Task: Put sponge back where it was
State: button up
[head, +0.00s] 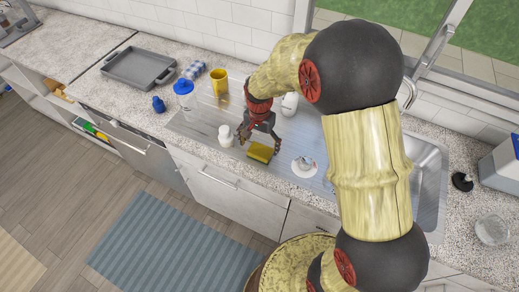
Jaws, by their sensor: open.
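The sponge (260,152) is yellow with a dark side and lies on the ribbed metal drainboard (208,122) near the counter's front edge. My gripper (258,144) is open, pointing down over the sponge. Its fingers are spread, and the right finger comes down near the sponge's right end. I cannot tell whether the fingers touch it.
A white bottle (226,136) stands just left of the sponge, and a white dish (304,166) lies to its right. A yellow cup (219,82), a blue-lidded jar (184,94) and a grey tray (139,67) are farther left. The sink (428,165) is at right.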

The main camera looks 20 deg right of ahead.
aim_at(260, 151)
jog(key=s+r+n+t, duration=0.1)
jog(key=s+r, duration=0.2)
jog(key=r, duration=0.4)
jog(key=s+r+n+t+p, duration=0.1)
jog(key=s+r+n, duration=0.15)
jog(key=r, duration=0.45)
jog(key=s+r+t, duration=0.1)
jog(key=s+r, duration=0.2)
jog(key=r, duration=0.4)
jog(key=s+r+n+t, duration=0.1)
jog(key=s+r+n, duration=0.1)
jog(key=s, duration=0.4)
jog(key=s+r+n+t, duration=0.1)
jog(key=s+r+n, duration=0.2)
jog(key=s, duration=0.4)
jog(key=shift+s+d+r+t, duration=0.2)
jog(key=shift+s+r+t, duration=0.1)
jog(key=shift+r, duration=0.4)
jog(key=shift+f+n, duration=0.1)
jog(key=shift+n, duration=0.15)
notch_tip(260, 151, down, 4)
jog(key=b, duration=0.4)
jog(key=shift+c, duration=0.2)
